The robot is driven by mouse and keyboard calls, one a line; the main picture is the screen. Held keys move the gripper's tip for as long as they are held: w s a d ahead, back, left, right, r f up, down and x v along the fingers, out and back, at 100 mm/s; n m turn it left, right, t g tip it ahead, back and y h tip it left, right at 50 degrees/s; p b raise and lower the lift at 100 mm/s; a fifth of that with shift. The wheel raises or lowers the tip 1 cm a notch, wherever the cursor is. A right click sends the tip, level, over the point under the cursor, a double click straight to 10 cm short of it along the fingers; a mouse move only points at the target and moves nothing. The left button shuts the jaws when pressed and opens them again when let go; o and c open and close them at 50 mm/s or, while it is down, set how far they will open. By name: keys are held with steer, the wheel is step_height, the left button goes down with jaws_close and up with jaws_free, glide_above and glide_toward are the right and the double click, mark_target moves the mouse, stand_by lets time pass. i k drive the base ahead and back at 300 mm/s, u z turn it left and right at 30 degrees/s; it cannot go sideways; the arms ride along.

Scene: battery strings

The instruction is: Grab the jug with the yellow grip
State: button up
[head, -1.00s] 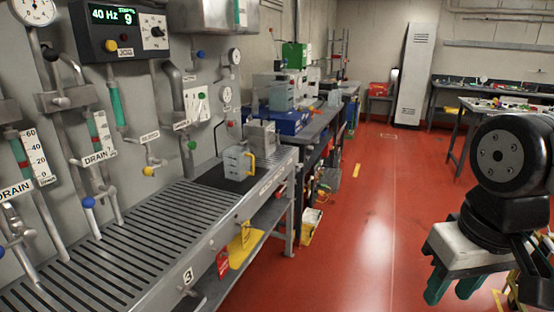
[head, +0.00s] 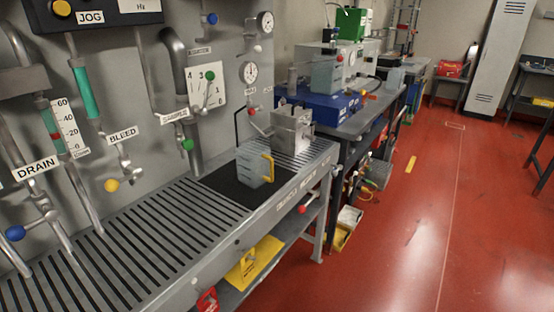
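The jug (head: 251,167) is a grey, see-through-looking vessel with a yellow grip (head: 268,168) on its right side. It stands upright on a black mat (head: 222,186) near the far end of the slatted grey bench. A grey metal box (head: 291,132) stands just behind it. Nothing holds the jug. My gripper is not in view now, so its state does not show.
The slatted bench (head: 135,240) runs along a wall panel with pipes, valves and gauges. A red lever (head: 303,209) sticks out from its front edge. A yellow item (head: 255,262) lies on the lower shelf. The red floor (head: 400,240) to the right is clear.

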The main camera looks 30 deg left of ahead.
mark_target(254, 163)
steer(key=u, duration=0.1)
steer(key=i, duration=0.65)
steer(key=u, duration=1.15)
steer(key=i, duration=0.65)
steer(key=u, duration=0.7)
